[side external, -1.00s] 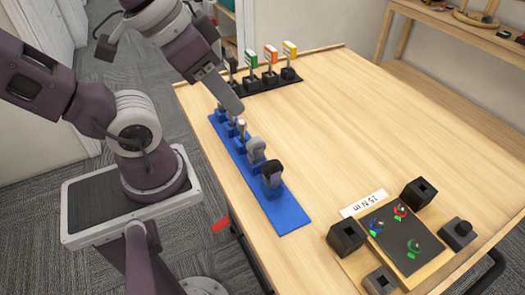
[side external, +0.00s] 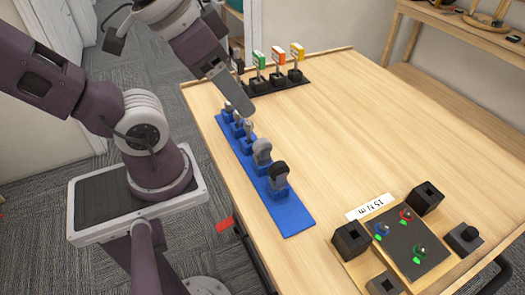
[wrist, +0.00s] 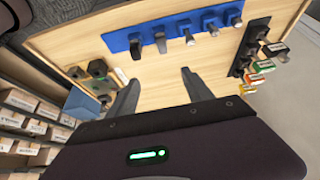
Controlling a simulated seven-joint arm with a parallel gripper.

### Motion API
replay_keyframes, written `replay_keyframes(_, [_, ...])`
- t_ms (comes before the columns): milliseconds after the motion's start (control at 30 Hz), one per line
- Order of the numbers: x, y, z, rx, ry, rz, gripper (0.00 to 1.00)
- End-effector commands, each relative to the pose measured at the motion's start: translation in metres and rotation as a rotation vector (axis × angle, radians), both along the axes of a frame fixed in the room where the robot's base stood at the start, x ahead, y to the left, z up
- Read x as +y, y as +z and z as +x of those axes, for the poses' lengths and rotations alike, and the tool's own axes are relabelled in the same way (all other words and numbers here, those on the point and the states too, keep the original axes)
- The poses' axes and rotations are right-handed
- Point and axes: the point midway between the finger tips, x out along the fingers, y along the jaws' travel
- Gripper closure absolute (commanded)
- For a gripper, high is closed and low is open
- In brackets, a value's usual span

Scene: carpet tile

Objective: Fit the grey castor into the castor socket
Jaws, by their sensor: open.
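The grey castor (side external: 262,150) stands upright in a holder on the blue strip (side external: 295,220), between a black castor (side external: 279,174) and smaller parts. In the wrist view the grey castor (wrist: 160,43) is near the top, beyond my fingers. Dark socket blocks (side external: 351,240) stand at the near right; I cannot tell which is the castor socket.
A black rack (side external: 277,84) with coloured tags stands at the far edge. A dark panel (side external: 415,245) with coloured knobs lies among the blocks, beside a white label reading 15 N m (side external: 370,207). The table's middle is clear.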

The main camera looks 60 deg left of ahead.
Motion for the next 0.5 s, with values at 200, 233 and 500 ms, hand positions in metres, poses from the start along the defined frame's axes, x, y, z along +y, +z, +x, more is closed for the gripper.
replay_keyframes(200, [-0.005,0.026,0.005,0.138,-0.072,0.161,0.41])
replay_keyframes(233, [-0.006,0.02,0.006,0.186,-0.104,0.212,0.41])
replay_keyframes(500, [-0.015,-0.021,0.015,0.663,-0.557,0.523,0.41])
